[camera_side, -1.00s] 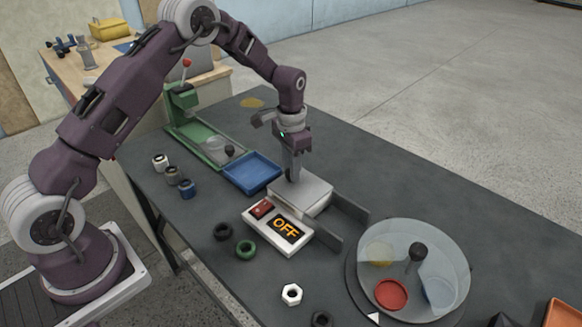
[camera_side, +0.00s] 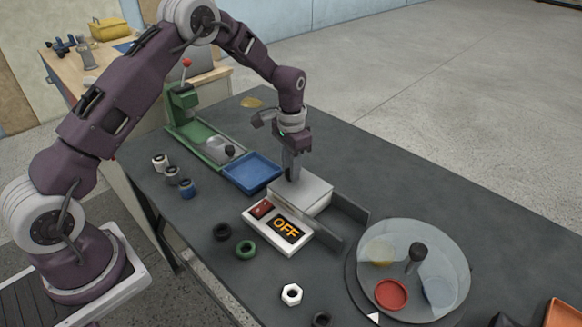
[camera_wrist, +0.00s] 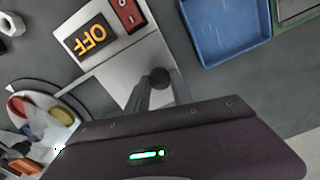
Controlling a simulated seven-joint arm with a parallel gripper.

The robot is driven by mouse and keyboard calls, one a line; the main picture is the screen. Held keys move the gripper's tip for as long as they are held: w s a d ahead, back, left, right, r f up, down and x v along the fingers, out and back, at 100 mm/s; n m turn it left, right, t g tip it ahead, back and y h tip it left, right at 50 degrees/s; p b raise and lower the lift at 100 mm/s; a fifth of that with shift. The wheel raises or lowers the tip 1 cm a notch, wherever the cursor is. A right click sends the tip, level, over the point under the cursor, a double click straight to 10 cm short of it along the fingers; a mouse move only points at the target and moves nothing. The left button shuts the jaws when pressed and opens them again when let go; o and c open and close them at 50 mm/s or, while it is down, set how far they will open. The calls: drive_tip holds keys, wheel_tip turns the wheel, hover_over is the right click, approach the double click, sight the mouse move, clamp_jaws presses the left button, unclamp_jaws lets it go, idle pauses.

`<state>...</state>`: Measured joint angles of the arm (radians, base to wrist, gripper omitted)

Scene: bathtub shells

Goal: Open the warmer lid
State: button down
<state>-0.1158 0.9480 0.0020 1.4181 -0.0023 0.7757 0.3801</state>
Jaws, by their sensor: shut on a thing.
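The warmer (camera_side: 280,232) is a pale box with an amber OFF display and a red switch on its front panel. Its light grey lid (camera_side: 313,193) lies flat and closed on top. In the side view my gripper (camera_side: 291,177) points down at the lid's far left edge. In the wrist view the fingers of my gripper (camera_wrist: 159,88) are shut on the dark round lid knob (camera_wrist: 159,76). The warmer's display panel also shows in the wrist view (camera_wrist: 112,50). The knob is hidden by the fingers in the side view.
A blue tray (camera_side: 252,171) and a green press (camera_side: 190,120) stand behind left. A clear-covered turntable (camera_side: 450,255) stands at front right. Rings and a white nut (camera_side: 291,294) lie in front. The table's back right is clear.

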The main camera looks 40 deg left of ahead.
drive_tip(key=d, duration=1)
drive_tip(key=shift+d, duration=0.3)
drive_tip(key=c, duration=1.1)
unclamp_jaws()
wheel_tip(320, 180, up, 7)
drive_tip(key=shift+r, duration=0.1)
